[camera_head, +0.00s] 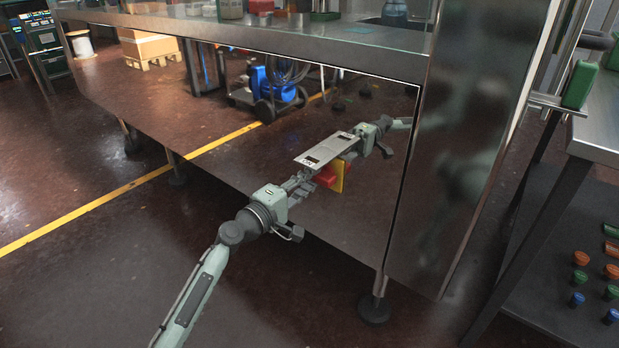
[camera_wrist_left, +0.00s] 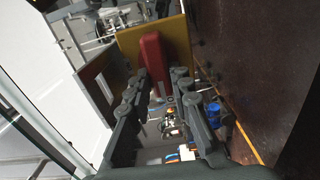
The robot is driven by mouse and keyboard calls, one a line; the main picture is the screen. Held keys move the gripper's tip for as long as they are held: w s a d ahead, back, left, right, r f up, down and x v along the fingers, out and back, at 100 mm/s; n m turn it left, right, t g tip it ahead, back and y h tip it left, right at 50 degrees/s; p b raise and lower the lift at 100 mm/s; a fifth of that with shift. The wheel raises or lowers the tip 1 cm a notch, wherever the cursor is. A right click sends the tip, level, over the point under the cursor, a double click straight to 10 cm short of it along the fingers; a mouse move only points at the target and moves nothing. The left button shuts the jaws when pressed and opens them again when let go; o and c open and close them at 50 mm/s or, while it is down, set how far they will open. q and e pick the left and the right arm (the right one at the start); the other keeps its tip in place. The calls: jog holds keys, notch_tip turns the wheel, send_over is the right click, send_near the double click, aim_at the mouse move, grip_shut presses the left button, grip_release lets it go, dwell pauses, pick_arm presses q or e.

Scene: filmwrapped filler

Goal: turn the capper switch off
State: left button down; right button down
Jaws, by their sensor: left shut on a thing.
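The capper switch has a red handle (camera_head: 325,177) on a yellow plate (camera_head: 339,177), low on the shiny front panel (camera_head: 240,150) of the steel machine. My left gripper (camera_head: 308,183) reaches it from the lower left and is shut on the red handle. In the left wrist view the red handle (camera_wrist_left: 153,58) stands between the fingertips (camera_wrist_left: 158,78), with the yellow plate (camera_wrist_left: 175,42) behind it. The fingers hide part of the handle. A grey label plate (camera_head: 326,150) sits just above the switch. My right gripper is not in view.
The panel mirrors my left arm and a blue wheeled machine (camera_head: 277,90). A steel worktop (camera_head: 300,43) overhangs the panel. At right stands a table (camera_head: 602,140) with coloured caps on its lower shelf (camera_head: 540,290). The floor at lower left is clear.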

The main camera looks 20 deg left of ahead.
pick_arm(q)
jog(key=shift+n, duration=0.3)
jog(key=c, duration=1.4)
grip_release()
jog(key=shift+o, duration=0.2)
jog(key=v, duration=1.2)
